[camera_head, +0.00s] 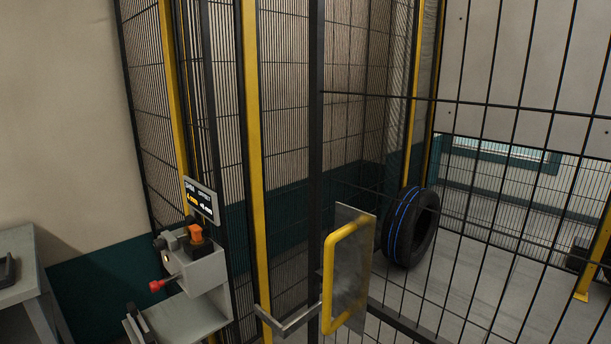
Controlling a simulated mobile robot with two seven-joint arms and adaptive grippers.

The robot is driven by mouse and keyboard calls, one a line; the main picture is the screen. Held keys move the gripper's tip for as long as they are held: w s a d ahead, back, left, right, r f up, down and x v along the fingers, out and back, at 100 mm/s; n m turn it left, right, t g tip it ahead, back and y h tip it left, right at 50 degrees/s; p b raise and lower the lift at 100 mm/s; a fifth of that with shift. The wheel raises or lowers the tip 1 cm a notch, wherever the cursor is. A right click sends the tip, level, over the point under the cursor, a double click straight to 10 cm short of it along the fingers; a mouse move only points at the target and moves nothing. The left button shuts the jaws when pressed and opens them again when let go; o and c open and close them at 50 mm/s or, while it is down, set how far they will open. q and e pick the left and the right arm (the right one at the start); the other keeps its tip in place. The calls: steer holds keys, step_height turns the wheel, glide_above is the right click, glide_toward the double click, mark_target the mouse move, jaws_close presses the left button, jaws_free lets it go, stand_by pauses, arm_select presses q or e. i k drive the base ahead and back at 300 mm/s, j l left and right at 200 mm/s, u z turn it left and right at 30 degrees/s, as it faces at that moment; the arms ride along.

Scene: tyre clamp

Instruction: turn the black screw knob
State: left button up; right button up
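A small grey clamp unit (203,268) stands at the lower left, beside the wire fence. It carries an orange block (197,235) on top and a red-ended lever (157,286) that sticks out to the left. A small black rounded part (160,243) shows at its upper left side. Other dark parts sit around the orange block, and I cannot tell for sure which one is the screw knob. Neither of my grippers is in view.
A display (201,200) hangs just above the unit. A yellow door handle (329,283) and metal plate (354,258) are on the fence to the right. A tyre (411,227) with blue lines stands behind the mesh. A grey table (18,245) is at far left.

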mark_target(159, 243)
steer(key=k+j+z, duration=0.25)
steer(key=j, duration=0.25)
steer(key=k+j+z, duration=0.25)
steer(key=k+j, duration=0.1)
steer(key=j, duration=0.05)
